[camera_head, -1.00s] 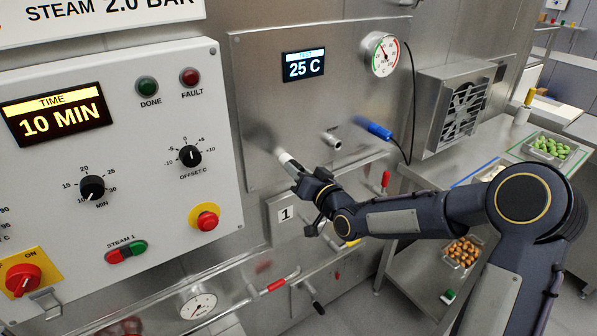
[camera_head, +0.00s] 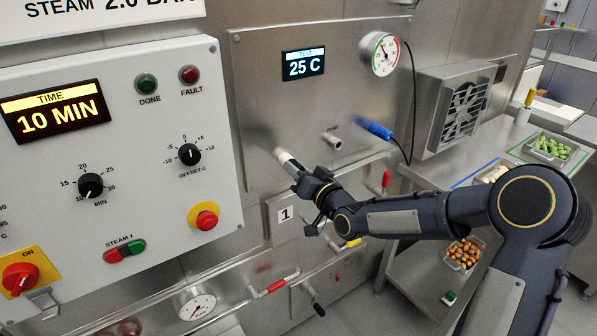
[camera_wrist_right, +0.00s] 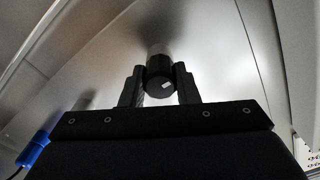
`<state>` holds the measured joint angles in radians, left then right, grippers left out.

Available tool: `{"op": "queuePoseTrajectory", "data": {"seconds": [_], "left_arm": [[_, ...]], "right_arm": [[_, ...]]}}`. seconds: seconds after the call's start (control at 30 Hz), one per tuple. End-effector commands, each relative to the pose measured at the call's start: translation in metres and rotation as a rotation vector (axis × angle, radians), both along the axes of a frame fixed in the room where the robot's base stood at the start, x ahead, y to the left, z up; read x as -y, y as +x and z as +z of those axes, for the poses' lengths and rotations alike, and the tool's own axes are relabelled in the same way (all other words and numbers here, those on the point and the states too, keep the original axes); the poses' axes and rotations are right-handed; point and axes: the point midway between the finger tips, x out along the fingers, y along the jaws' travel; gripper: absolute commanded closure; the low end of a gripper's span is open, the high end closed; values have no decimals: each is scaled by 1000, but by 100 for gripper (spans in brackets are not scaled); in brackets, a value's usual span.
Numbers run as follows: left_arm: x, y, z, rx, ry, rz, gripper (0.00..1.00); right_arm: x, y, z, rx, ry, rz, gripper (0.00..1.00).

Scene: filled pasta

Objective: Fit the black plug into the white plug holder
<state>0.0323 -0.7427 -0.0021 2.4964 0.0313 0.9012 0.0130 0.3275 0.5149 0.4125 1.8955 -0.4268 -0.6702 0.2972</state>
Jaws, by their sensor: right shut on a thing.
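My right gripper (camera_head: 294,170) is in front of the steel panel (camera_head: 262,95), shut on the black plug. In the right wrist view the plug (camera_wrist_right: 160,84) is a short black cylinder with a small white mark, between the two fingers (camera_wrist_right: 160,88). A whitish cylinder, apparently the white plug holder (camera_head: 284,157), shows between the fingertips and the panel. The plug is mostly hidden by the fingers in the head view. I cannot tell how far plug and holder overlap. My left gripper is not in view.
A bare metal stub (camera_head: 332,140) and a blue plug (camera_head: 375,129) with a black cable are on the panel to the right. A control box (camera_head: 120,190) juts out at the left.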

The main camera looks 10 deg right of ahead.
Motion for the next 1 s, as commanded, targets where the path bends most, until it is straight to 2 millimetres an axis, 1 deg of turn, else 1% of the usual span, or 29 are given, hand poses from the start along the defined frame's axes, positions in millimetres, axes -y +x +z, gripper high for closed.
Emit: {"op": "queuePoseTrajectory", "data": {"seconds": [0.2, 0.23, 0.4, 0.6, 0.7, 1.0], "left_arm": [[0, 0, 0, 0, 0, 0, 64], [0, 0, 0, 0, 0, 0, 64], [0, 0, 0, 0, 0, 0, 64], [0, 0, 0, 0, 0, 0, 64], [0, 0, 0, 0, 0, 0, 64], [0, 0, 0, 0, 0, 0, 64]], "right_arm": [[0, 1, 1, 2, 1, -1, 96], [0, 1, 1, 2, 1, -1, 69], [0, 0, 1, 1, 0, -1, 47], [0, 0, 0, 1, 0, -1, 46], [0, 0, 0, 0, 0, 0, 36], [0, 0, 0, 0, 0, 0, 36]]}}
